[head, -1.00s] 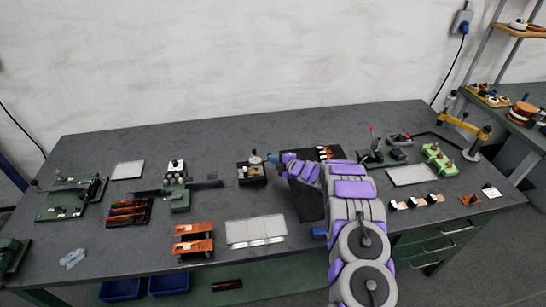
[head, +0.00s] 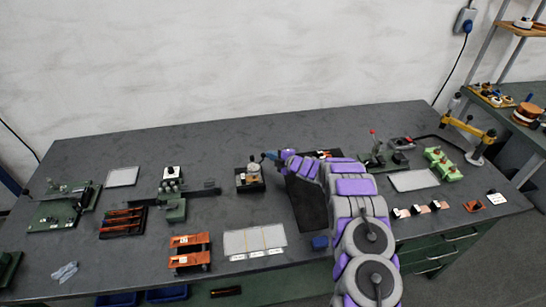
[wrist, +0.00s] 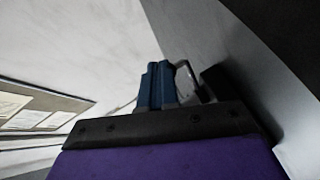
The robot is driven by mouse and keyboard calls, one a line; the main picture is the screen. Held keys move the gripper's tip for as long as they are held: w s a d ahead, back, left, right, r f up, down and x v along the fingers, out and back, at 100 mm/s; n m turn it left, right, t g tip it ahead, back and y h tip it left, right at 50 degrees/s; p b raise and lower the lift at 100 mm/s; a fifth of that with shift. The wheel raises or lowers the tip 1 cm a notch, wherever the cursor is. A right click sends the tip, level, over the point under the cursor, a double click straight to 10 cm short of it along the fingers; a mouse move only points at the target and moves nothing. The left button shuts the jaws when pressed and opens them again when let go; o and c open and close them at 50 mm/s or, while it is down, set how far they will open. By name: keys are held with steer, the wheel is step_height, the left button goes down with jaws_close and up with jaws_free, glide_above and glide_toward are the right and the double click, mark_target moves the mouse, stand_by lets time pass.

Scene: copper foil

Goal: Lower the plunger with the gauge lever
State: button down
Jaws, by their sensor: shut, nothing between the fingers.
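The gauge (head: 249,184) is a small dark-based device with a pale round part on top, standing mid-table in the head view. My gripper (head: 268,155) is just right of its top, at about the height of the round part or slightly above. I cannot tell whether they touch. In the wrist view my blue fingers (wrist: 156,86) are together and empty. A thin bent metal piece (wrist: 188,80), perhaps the lever, shows close beside them, with a dark block to its right. The plunger cannot be made out.
A dark mat (head: 307,205) lies under my arm. A blue block (head: 320,243) sits near the front edge. A pale panel (head: 254,238) lies in front of the gauge, and a green fixture (head: 174,209) stands to its left. The table behind the gauge is clear.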

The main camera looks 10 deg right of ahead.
steer(key=shift+w+a+r, duration=0.1)
steer(key=shift+w+a, duration=0.05)
steer(key=shift+a, duration=0.05)
steer(key=shift+w+d+r, duration=0.1)
stand_by(0.4)
